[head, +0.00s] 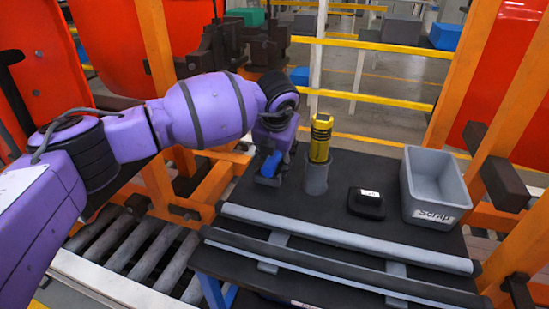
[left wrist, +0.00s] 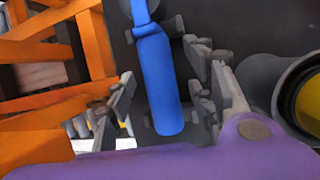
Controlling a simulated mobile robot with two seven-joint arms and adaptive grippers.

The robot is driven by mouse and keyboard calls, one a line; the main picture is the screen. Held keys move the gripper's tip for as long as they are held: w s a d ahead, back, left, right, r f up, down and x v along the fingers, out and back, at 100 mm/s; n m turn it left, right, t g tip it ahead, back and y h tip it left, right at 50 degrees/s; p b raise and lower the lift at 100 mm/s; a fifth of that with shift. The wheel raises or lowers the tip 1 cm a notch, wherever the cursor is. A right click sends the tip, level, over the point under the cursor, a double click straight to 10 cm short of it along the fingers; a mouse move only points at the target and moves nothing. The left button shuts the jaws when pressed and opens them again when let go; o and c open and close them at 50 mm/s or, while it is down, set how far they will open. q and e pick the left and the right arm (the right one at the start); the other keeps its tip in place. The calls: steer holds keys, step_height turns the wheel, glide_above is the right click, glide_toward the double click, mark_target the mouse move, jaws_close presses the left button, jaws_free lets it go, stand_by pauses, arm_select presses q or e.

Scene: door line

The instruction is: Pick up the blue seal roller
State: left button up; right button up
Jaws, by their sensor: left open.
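The blue seal roller (left wrist: 163,82) shows in the left wrist view as a smooth blue handle with a narrower blue neck towards the top. In the head view a small part of it (head: 271,164) shows at the left end of the black table top, largely hidden by my gripper. My left gripper (head: 268,178) is over it and open. In the left wrist view the two fingers (left wrist: 160,100) stand on either side of the handle, with a visible gap on each side. My right gripper is in neither view.
A yellow and black tool (head: 321,137) stands in a grey cup (head: 316,178) just right of the gripper. Further right are a black box-like device (head: 367,203) and a grey scrap bin (head: 434,187). Rails (head: 345,238) run along the table front; orange frame posts stand around it.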

arm_select(q)
steer(key=shift+f, duration=0.2)
stand_by(0.7)
jaws_close()
